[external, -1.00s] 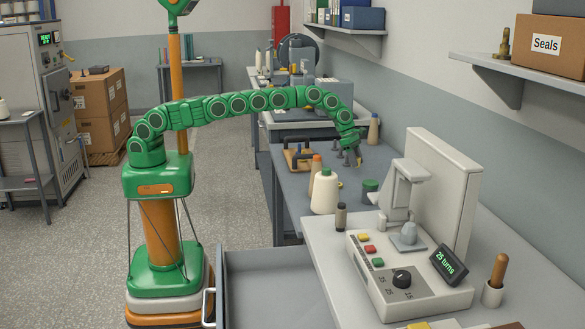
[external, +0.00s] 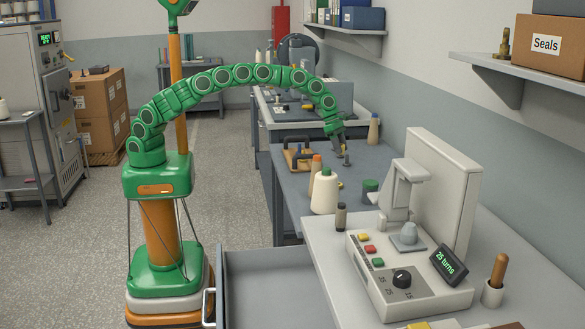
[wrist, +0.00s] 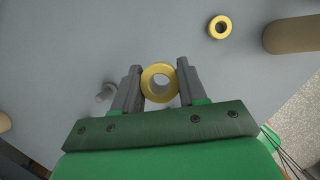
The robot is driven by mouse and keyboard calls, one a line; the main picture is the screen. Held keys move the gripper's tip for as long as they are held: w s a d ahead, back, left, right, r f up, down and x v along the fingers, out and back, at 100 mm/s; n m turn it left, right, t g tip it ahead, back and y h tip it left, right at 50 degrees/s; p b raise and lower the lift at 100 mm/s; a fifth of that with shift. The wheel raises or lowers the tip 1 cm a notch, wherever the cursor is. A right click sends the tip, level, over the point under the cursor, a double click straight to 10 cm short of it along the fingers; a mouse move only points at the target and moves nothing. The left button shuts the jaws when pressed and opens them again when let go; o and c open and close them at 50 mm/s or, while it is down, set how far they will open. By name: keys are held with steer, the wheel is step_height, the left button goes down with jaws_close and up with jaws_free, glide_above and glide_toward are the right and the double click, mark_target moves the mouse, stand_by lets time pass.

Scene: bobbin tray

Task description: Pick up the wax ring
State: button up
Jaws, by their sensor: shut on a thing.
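In the wrist view, a yellow wax ring (wrist: 148,78) with a pale hole sits between the two grey fingers of my gripper (wrist: 160,78). The fingers are shut on its sides. A second yellow ring (wrist: 220,27) lies apart on the grey surface, up and to the right. In the external view my gripper (external: 340,146) points down over the far part of the grey bench (external: 375,158). The held ring is too small to make out there. I cannot tell its height above the bench.
A tan bottle (external: 373,130) stands behind my gripper.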

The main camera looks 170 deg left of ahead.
steer(key=shift+d+r, duration=0.45)
steer(key=shift+d, duration=0.3)
steer(key=shift+s+d+r, duration=0.15)
steer(key=shift+d+r, duration=0.15)
steer(key=shift+d, duration=0.35)
steer(key=shift+s+d+r, duration=0.2)
steer(key=shift+d+r, duration=0.05)
steer(key=shift+d, duration=0.4)
steer(key=shift+s+d+r, duration=0.15)
steer(key=shift+d+r, duration=0.15)
steer(key=shift+d, duration=0.35)
